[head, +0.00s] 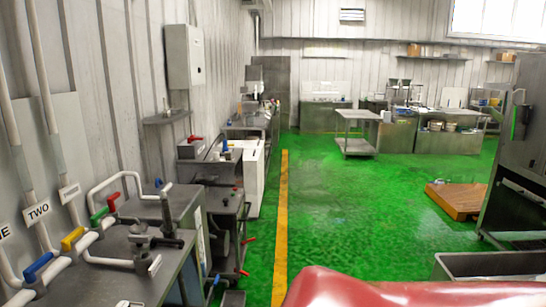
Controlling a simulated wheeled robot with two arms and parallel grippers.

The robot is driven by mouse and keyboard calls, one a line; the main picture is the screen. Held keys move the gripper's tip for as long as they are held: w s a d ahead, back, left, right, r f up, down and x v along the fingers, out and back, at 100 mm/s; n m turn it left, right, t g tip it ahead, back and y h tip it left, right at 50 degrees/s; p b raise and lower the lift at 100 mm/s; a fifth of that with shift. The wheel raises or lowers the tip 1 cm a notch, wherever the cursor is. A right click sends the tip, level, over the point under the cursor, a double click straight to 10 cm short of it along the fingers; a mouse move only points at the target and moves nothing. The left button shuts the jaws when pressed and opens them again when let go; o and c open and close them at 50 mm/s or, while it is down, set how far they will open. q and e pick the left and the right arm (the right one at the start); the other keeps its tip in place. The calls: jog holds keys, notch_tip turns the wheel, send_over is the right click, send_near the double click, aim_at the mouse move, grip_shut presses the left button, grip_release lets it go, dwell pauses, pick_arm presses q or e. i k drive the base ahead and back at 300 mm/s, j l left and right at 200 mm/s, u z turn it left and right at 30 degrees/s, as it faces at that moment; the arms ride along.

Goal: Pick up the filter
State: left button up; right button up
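I cannot make out a filter for certain in the head view. On the left stands a steel unit (95,262) with white pipes and coloured valve handles, and dark fittings stand on its top. A small pale item (128,303) lies at its near edge, cut off by the frame and too unclear to name. Neither of my grippers is in view.
A glossy red shape fills the bottom centre; I cannot tell what it is. Green floor (335,215) with a yellow line (281,225) is open ahead. A wheeled steel table (357,132) stands further back. A wooden pallet (456,198) and steel bin (490,265) are right.

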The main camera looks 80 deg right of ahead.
aim_at(216, 155)
jog(key=z, duration=2.45)
jog(key=i+l+z, duration=0.3)
jog(key=i, duration=0.75)
jog(key=i+z, duration=0.35)
jog(key=i, duration=0.75)
jog(key=i+u, duration=0.1)
jog(key=i, duration=0.55)
jog(key=i+l+u, duration=0.1)
jog(key=i, duration=0.5)
jog(key=i+l, duration=0.25)
jog(key=i, duration=0.4)
jog(key=j+u, duration=0.05)
